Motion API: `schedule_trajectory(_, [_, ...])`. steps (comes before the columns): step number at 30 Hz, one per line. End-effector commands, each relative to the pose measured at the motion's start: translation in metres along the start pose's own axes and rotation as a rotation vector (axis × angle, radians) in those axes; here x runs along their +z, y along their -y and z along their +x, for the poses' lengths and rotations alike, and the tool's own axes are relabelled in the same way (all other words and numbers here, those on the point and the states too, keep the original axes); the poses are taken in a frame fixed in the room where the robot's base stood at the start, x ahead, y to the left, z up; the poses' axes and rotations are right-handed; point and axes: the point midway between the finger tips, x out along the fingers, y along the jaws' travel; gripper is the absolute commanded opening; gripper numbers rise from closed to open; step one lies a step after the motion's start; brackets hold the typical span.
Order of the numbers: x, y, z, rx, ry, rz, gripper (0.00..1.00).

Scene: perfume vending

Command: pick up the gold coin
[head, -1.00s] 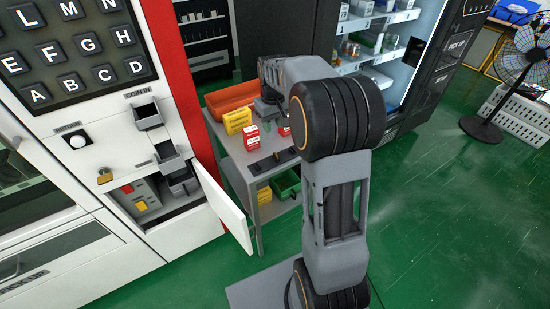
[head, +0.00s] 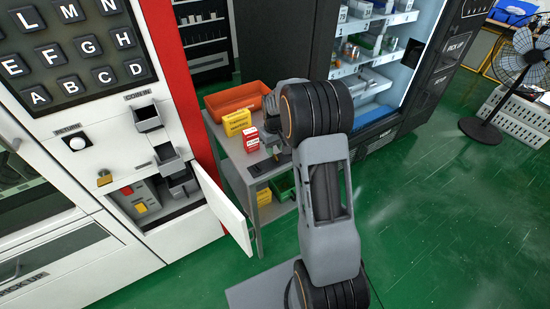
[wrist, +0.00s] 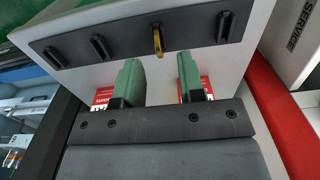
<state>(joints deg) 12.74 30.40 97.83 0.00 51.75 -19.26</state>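The gold coin (wrist: 157,39) stands on edge in a slot of a dark holder strip (wrist: 120,38) in the wrist view. My gripper (wrist: 158,72) is open, its two green fingers apart with nothing between them. The coin lies ahead of the fingertips, roughly in line with the gap, and is not between them. In the head view the dark strip (head: 262,167) lies on the grey cart's top, and my arm covers part of it. I cannot make out the coin there. My gripper's fingertips are not clear in the head view.
The grey cart (head: 236,151) also holds a red-and-white box (head: 251,139), a yellow box (head: 237,122) and an orange bin (head: 238,97). An open white door (head: 222,207) of the vending machine stands close to its left.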

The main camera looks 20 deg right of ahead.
Motion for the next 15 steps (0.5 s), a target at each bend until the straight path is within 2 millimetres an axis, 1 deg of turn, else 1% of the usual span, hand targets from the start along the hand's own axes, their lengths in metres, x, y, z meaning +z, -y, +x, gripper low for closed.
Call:
schedule_trajectory(3, [0.001,-0.001,0.017,-0.001,0.004,0.000,0.36])
schedule_trajectory(6, [0.000,-0.001,0.026,-0.001,0.002,0.000,0.36])
schedule_trajectory(10, [0.000,-0.001,0.032,-0.001,0.002,0.000,0.36])
schedule_trajectory(15, [0.000,-0.001,0.032,0.000,0.001,0.000,0.36])
